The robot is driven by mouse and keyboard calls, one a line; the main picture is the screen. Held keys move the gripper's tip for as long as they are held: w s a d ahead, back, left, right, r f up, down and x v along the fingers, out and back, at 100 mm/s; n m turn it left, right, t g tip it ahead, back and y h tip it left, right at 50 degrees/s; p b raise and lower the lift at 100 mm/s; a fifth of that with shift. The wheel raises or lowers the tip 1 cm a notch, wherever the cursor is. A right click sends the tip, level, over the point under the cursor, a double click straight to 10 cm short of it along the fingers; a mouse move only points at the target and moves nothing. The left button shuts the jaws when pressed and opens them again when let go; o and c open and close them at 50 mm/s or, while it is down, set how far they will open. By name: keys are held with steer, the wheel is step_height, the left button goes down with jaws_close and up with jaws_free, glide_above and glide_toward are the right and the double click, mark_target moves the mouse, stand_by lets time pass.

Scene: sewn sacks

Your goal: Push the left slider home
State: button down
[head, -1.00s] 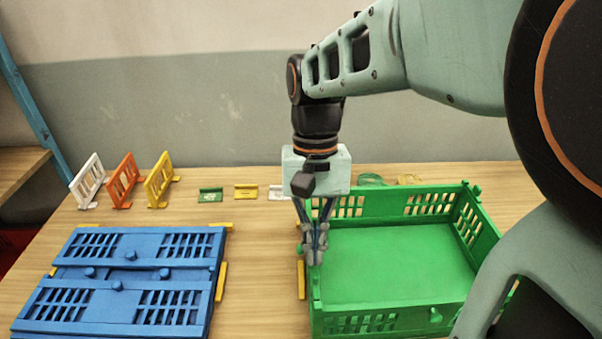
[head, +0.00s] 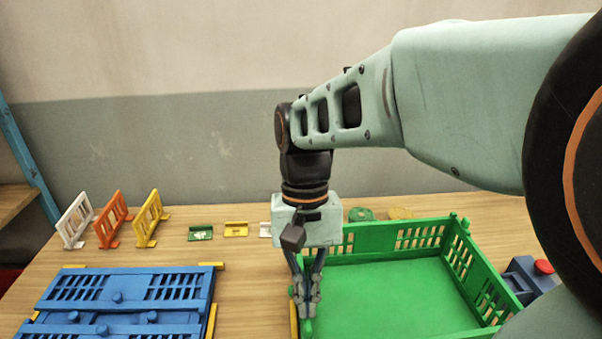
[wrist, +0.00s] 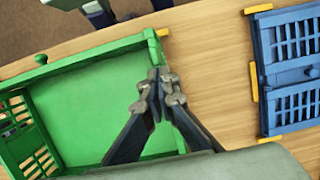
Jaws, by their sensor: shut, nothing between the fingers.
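The green crate (head: 390,295) stands open on the table, its front edge cut off by the head view. It fills the left of the wrist view (wrist: 90,100). My gripper (head: 305,308) points down, fingers shut and empty, at the crate's left wall. In the wrist view its fingertips (wrist: 156,76) overlap that wall's edge; I cannot tell whether they touch it. A small green knob shows just left of the fingers in the head view. I cannot tell whether it is the left slider. Another green knob (wrist: 40,58) stands on the front wall in the wrist view.
Folded blue crates (head: 125,300) lie to the left, with yellow strips (head: 210,320) beside them. White, orange (head: 113,221) and yellow panels stand behind. Small green and yellow (head: 236,230) parts lie at the back. A box with a red button (head: 543,267) is at right.

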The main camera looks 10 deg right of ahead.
steer(key=v, duration=0.8)
steer(key=shift+f, duration=0.15)
